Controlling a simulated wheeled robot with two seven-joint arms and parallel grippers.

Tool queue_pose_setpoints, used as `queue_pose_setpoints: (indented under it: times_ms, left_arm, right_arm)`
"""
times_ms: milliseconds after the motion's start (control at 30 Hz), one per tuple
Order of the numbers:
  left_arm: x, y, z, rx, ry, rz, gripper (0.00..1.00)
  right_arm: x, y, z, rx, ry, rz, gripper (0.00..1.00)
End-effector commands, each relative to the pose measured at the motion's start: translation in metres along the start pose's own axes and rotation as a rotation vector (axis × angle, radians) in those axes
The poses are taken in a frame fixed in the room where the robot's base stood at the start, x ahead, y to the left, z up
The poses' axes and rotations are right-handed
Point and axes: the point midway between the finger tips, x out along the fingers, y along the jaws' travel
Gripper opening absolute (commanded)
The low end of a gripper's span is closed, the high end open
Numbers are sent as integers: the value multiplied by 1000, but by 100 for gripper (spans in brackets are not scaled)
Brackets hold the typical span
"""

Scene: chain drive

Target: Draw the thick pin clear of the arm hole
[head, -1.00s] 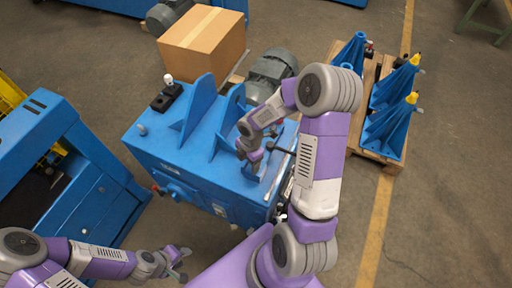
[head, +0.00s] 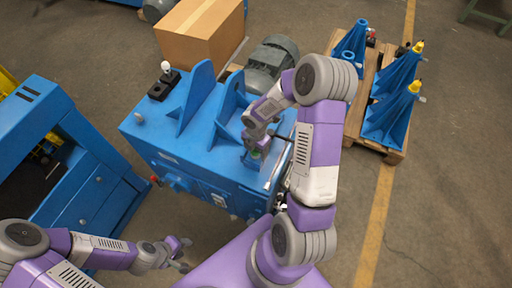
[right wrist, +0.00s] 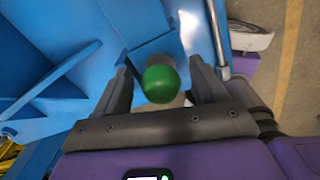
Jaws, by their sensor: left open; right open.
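A pin with a rounded green head (right wrist: 160,83) and a grey shank, apparently the thick pin, shows between the fingers of my right gripper (right wrist: 166,80) in the right wrist view. The fingers are open, one on each side of the head, with a gap to each. In the head view my right gripper (head: 253,160) is low over the right part of the blue machine (head: 190,141), and a bit of green (head: 257,154) shows at its fingers. The arm hole and the shank's lower end are hidden. My left gripper (head: 184,255) is open and empty, in front of the machine.
Two upright blue plates (head: 195,95) stand on the machine left of my right gripper. A metal rod (right wrist: 218,40) runs close by the right finger. A cardboard box (head: 200,33), a grey motor (head: 269,64) and a pallet (head: 360,130) with blue stands lie beyond.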

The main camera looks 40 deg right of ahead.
Motion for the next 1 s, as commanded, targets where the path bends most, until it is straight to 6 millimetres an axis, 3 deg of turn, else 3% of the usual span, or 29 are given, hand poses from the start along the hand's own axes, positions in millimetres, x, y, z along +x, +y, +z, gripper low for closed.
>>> queue_pose_setpoints:
  times_ms: [133,567,1000]
  left_arm:
    - [0,0,0,0,0,0,43]
    - [0,0,0,0,0,0,43]
    - [-14,5,0,0,0,0,43]
  right_arm:
    - [0,0,0,0,0,0,68]
    - [0,0,0,1,0,0,2]
    - [-16,0,0,1,-1,1,0]
